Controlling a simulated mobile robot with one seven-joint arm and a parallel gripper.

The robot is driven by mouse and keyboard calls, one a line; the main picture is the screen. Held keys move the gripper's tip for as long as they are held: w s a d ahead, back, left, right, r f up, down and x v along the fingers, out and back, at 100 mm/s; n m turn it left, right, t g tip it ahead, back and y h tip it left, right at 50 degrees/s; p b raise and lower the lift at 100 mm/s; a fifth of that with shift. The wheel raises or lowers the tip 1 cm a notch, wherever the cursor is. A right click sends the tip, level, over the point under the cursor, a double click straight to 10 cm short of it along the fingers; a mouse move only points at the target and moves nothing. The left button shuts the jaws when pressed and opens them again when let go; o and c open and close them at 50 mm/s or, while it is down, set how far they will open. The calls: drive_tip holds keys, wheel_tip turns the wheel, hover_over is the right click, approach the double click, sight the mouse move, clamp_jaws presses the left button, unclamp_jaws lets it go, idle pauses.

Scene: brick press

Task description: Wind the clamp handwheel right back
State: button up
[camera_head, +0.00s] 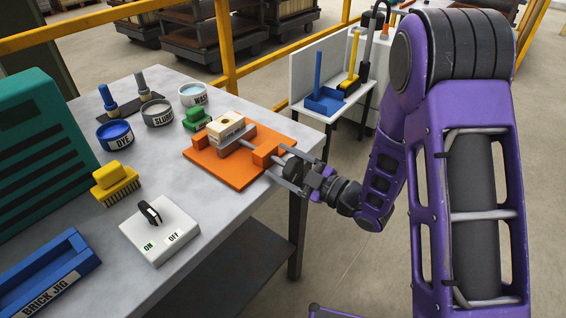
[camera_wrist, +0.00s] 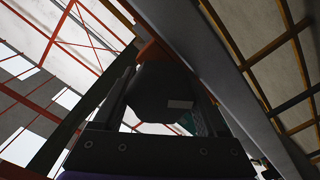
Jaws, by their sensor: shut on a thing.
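The clamp has an orange base (camera_head: 233,175) on the table, with an orange block (camera_head: 267,150) at its right side. A beige brick (camera_head: 227,127) with dark marks on top sits on it behind a grey bar. The dark handwheel (camera_head: 289,161) is at the clamp's right end, past the table edge, and partly covered by my fingers. My gripper (camera_head: 293,170) reaches it from the right and is shut on it. In the wrist view the handwheel (camera_wrist: 165,90) is a dark, faceted block between my two fingers, with a small pale patch on it.
The grey table (camera_head: 95,215) also holds a yellow brush (camera_head: 115,184), an ON/OFF switch box (camera_head: 160,232), a blue brick jig (camera_head: 45,280), several labelled pots and a green block (camera_head: 196,119). A yellow rail (camera_head: 226,55) and side stand (camera_head: 335,103) are behind.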

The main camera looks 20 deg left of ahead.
drive_tip(key=o, duration=1.3)
drive_tip(key=shift+f, duration=0.1)
